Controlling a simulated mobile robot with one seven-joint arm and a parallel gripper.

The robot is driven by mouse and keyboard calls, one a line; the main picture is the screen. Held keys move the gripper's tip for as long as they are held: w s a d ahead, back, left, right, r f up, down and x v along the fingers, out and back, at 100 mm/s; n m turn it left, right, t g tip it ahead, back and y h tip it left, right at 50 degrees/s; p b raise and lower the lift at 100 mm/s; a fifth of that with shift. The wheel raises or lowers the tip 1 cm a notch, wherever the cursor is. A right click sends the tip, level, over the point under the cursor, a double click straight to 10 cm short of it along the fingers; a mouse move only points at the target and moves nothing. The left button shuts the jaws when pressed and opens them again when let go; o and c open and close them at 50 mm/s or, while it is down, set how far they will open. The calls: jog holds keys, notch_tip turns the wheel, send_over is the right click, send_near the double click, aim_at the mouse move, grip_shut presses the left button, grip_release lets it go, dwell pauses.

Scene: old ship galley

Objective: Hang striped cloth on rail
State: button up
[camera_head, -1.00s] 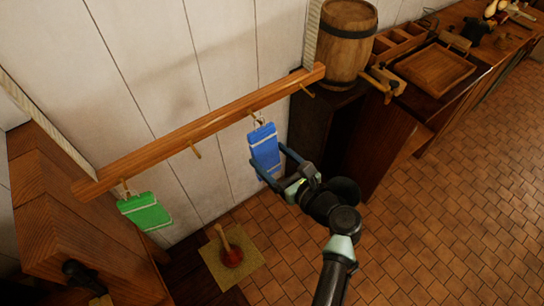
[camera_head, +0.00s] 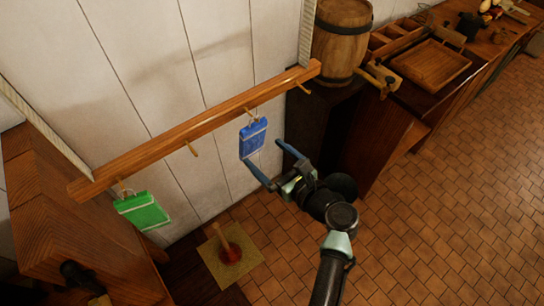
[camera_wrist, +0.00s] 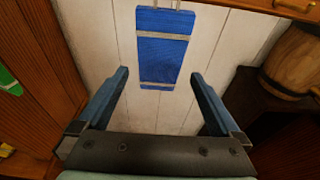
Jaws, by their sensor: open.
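The blue striped cloth (camera_head: 253,138) hangs by a loop from a peg on the wooden rail (camera_head: 200,128); it also shows in the wrist view (camera_wrist: 163,47), with pale bands near its top and bottom. My gripper (camera_head: 273,166) is open and empty, a little below and in front of the cloth. In the wrist view the two fingers (camera_wrist: 163,90) are spread wide, apart from the cloth. A green striped cloth (camera_head: 142,210) hangs from the rail's left end, partly seen in the wrist view (camera_wrist: 9,82).
A bare peg (camera_head: 192,149) sits between the cloths, another (camera_head: 304,88) at the rail's right end. A barrel (camera_head: 342,40) stands on a dark cabinet at right. A wooden cabinet (camera_head: 60,230) is at left. A mat (camera_head: 218,262) with a plunger-like tool lies below.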

jog(key=b+v, duration=0.2)
jog(key=v, duration=1.1)
jog(key=w+a+r+n+t+h+b, duration=0.1)
jog(key=w+r+n+t+h, duration=0.3)
jog(key=r+n, duration=0.6)
jog(key=w+a+r+n+t+h+b, duration=0.15)
jog(key=w+r+n, duration=0.5)
jog(key=r, duration=0.65)
jog(key=s+a+r+n+t+h+b, duration=0.1)
jog(key=s+r+n+t, duration=0.3)
jog(key=r, duration=0.9)
jog(key=s+a+r+n+t+h, duration=0.2)
jog(key=s+a+r+n+t, duration=0.2)
jog(key=s+r+n, duration=0.4)
jog(key=s+r+t, duration=0.1)
jog(key=s+r, duration=0.2)
jog(key=r, duration=0.2)
jog(key=shift+r+h+b, duration=0.25)
jog(key=shift+h+b, duration=0.1)
